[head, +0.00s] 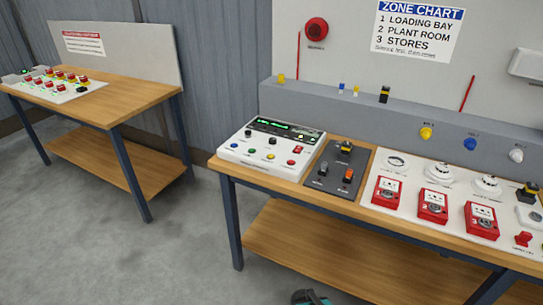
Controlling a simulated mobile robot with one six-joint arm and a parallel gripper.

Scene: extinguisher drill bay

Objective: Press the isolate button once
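No button can be read as the isolate button; the small labels are too blurred. A white control panel (262,166) with a lit green display (270,125) sits at the left end of the near bench. Its front row has a blue button (234,146), a green button (251,150), a yellow button (270,156) and a red button (291,162). Black knobs and a red switch (298,149) sit above them. My gripper's fingers do not show. Only a dark and teal piece, perhaps of my arm, shows at the bottom edge, below and apart from the panel.
A dark grey plate (323,184) with switches adjoins the panel. Right of it, a white board (400,212) carries red call points and detectors. Another bench (105,107) at left holds a board (75,93) with several red-topped controls. Grey floor (90,235) lies open before the benches.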

